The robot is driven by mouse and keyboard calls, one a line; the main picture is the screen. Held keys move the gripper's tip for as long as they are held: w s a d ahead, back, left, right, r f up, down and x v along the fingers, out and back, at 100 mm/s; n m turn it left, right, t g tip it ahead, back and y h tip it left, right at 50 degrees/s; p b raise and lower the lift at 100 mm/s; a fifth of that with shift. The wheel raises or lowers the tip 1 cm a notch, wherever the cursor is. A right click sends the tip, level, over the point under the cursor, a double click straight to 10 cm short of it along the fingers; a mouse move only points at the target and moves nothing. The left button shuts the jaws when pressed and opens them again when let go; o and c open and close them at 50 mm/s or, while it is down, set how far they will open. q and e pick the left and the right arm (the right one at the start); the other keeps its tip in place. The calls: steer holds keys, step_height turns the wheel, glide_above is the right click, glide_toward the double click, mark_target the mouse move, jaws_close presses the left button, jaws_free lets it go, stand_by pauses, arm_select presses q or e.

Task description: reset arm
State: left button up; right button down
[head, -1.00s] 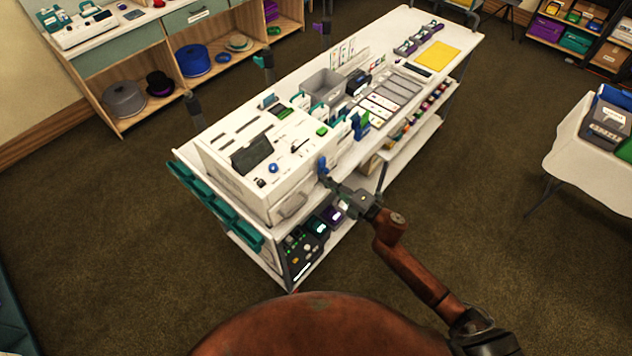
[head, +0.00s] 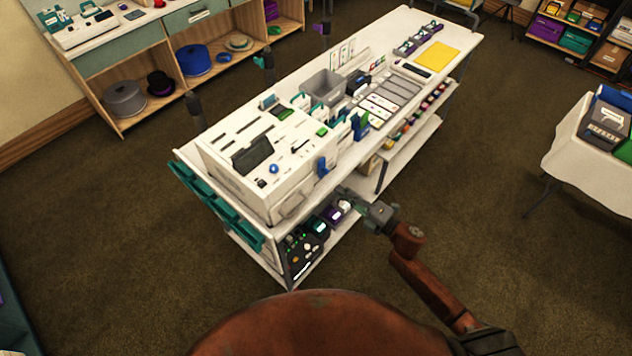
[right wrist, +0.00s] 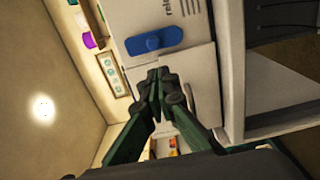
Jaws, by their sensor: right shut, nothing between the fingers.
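My right gripper (head: 347,194) is off the near side of the white machine (head: 222,152) on the long counter. In the right wrist view its two dark green fingers (right wrist: 157,82) are together at the tips, with nothing between them. A blue handle or knob (right wrist: 154,40) on the machine's pale face is just beyond the fingertips, apart from them. In the head view the blue part (head: 322,167) sits up and left of the gripper. My left gripper is not in view.
The white counter (head: 462,48) carries a grey bin (head: 322,85), cards and a yellow sheet (head: 437,57). Its lower shelf holds dark and purple boxes (head: 337,213). A white table (head: 565,150) stands at right. Carpet (head: 480,185) between them is clear.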

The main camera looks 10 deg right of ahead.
steer(key=shift+d, duration=0.15)
stand_by(0.4)
steer(key=s+d+f+m+h, duration=0.1)
steer(key=d+f+m+h, duration=0.3)
steer(key=f, duration=0.6)
steer(key=d+f+m+h, duration=0.2)
steer(key=d+f+m, duration=0.3)
steer(key=f, duration=0.4)
steer(key=s+d+f+m+g+h, duration=0.2)
steer(key=s+d+f+m, duration=0.15)
steer(key=s+f, duration=0.45)
steer(key=s+d+f+m+g+h, duration=0.25)
steer(key=s+d+f, duration=0.2)
steer(key=f, duration=0.75)
steer(key=s+d+f+m+g, duration=0.1)
steer(key=s+f+m+g, duration=0.35)
steer(key=s+f, duration=1.2)
steer(key=s+a+f+m+g, duration=0.2)
steer(key=s, duration=1)
steer(key=s+a+f+m+g, duration=0.1)
steer(key=s+f+m+g, duration=0.1)
steer(key=s, duration=0.9)
steer(key=shift+s+a+f+m+h, duration=0.35)
steer(key=shift+s+a+f, duration=0.05)
steer(key=shift+f, duration=0.3)
steer(key=c, duration=2.7)
jaws_free()
